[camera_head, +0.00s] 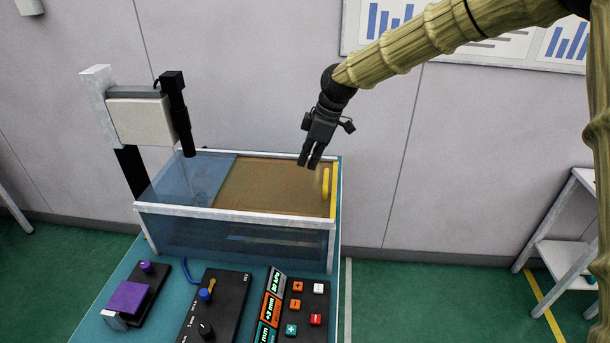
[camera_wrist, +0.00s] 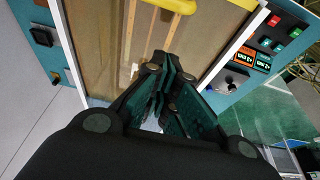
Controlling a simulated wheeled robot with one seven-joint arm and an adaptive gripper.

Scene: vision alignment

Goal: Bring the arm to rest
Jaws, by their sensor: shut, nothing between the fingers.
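My gripper (camera_head: 310,161) is black and hangs at the end of my sleeved arm in the head view. It is over the back right part of a clear-walled case (camera_head: 240,216) with a brown panel (camera_head: 265,187) in its top. In the wrist view, my gripper's fingers (camera_wrist: 168,112) are close together with nothing held between them. A yellow handle (camera_head: 326,183) is on the case just right of and below the fingertips; it also shows in the wrist view (camera_wrist: 175,5). I cannot tell the exact gap to the case.
A camera-like device on a stand (camera_head: 140,118) rises at the case's left. In front are a purple block unit (camera_head: 127,298), a black knob box (camera_head: 215,305) and a button panel (camera_head: 306,308). White shelves (camera_head: 560,250) stand at right. The wall is behind.

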